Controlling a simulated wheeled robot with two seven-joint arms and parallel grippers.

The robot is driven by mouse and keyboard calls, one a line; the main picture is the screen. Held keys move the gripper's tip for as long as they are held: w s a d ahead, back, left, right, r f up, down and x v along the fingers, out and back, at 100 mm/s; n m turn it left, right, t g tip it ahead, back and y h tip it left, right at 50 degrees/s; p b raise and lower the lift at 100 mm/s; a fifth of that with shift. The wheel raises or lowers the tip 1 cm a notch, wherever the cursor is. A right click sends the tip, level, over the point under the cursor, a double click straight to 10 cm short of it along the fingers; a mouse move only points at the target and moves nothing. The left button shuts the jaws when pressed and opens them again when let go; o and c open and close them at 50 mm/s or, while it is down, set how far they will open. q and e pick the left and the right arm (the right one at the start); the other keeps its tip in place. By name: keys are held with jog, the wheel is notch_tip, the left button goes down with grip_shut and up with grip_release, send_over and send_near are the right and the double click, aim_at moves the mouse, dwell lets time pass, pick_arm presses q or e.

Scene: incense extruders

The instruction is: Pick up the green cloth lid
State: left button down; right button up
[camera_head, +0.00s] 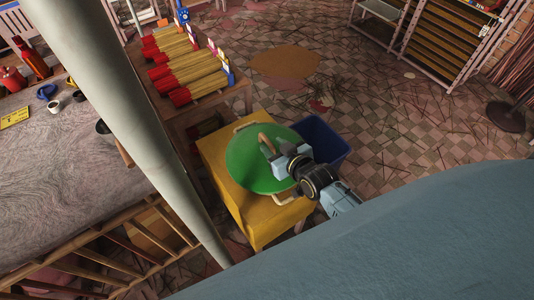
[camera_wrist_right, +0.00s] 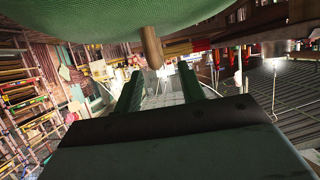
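The green cloth lid (camera_head: 252,170) is a round disc with a brown curved handle (camera_head: 265,141) on top. It lies over a yellow table (camera_head: 215,152), with pale loop handles (camera_head: 284,201) showing at its edge. My right gripper (camera_head: 273,156) reaches over the lid from the right, close to the handle. In the right wrist view the green cloth (camera_wrist_right: 120,18) fills the top, and the handle's end (camera_wrist_right: 152,48) shows near the gap between my right fingers (camera_wrist_right: 160,85). The fingers are apart; I see no grip on the handle. My left gripper is not in view.
A dark blue bin (camera_head: 322,140) stands right beside the table. A wooden table with red-ended incense bundles (camera_head: 190,80) stands behind. A grey-topped table (camera_head: 60,175) is at the left. Tiled floor at the right is mostly free, with a shelf rack (camera_head: 440,45) farther back.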

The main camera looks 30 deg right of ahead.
aim_at(269, 142)
jog(key=x, duration=0.5)
jog(key=shift+d+b, duration=0.1)
jog(key=shift+b, duration=0.25)
jog(key=shift+c, duration=0.4)
grip_shut()
